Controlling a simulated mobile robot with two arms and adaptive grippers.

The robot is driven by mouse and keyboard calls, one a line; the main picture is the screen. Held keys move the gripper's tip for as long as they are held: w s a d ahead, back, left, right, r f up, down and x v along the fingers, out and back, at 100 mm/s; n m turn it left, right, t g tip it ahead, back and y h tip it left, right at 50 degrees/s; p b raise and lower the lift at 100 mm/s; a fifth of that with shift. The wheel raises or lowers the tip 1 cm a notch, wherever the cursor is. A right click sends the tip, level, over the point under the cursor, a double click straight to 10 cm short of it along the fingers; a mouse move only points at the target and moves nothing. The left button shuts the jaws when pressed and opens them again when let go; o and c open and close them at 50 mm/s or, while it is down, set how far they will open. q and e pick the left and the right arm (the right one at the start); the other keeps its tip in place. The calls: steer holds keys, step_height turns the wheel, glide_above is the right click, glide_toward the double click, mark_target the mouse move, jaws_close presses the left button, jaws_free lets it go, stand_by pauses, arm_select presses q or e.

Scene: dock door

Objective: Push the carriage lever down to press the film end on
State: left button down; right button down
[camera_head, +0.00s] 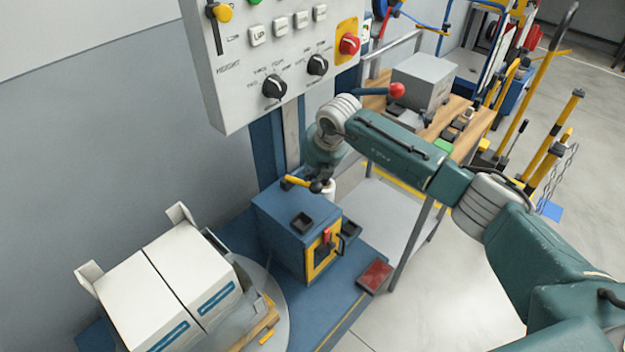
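The blue carriage box (283,222) stands on the blue machine base in the middle. On its front is a yellow plate (318,262) with a small red handle (326,237) and a black handle beside it. A short yellow bar (296,181) shows above the box's top; I cannot tell if it is the carriage lever. My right gripper (318,186) points down at the bar's right end, just above the box. Its fingers are small and dark, so whether they are open or grip the bar is unclear. A white cylinder, perhaps film, is partly hidden behind it. My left gripper is out of view.
White cartons (150,290) with corner boards stand on a round turntable at lower left. A control panel (285,60) hangs above. A wooden bench (472,125) stands behind my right arm. A red pedal (374,276) lies right of the carriage.

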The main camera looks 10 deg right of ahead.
steer(key=shift+w+a+r, duration=0.15)
steer(key=shift+w+r, duration=0.1)
steer(key=shift+r, duration=0.45)
steer(key=r, duration=0.1)
steer(key=w+r+p, duration=0.1)
steer(key=r, duration=0.1)
steer(key=a+r, duration=0.1)
steer(key=shift+w+a+r+p, duration=0.1)
steer(key=shift+w+r+p, duration=0.2)
steer(key=shift+w, duration=0.05)
steer(key=shift+f, duration=0.1)
stand_by(0.5)
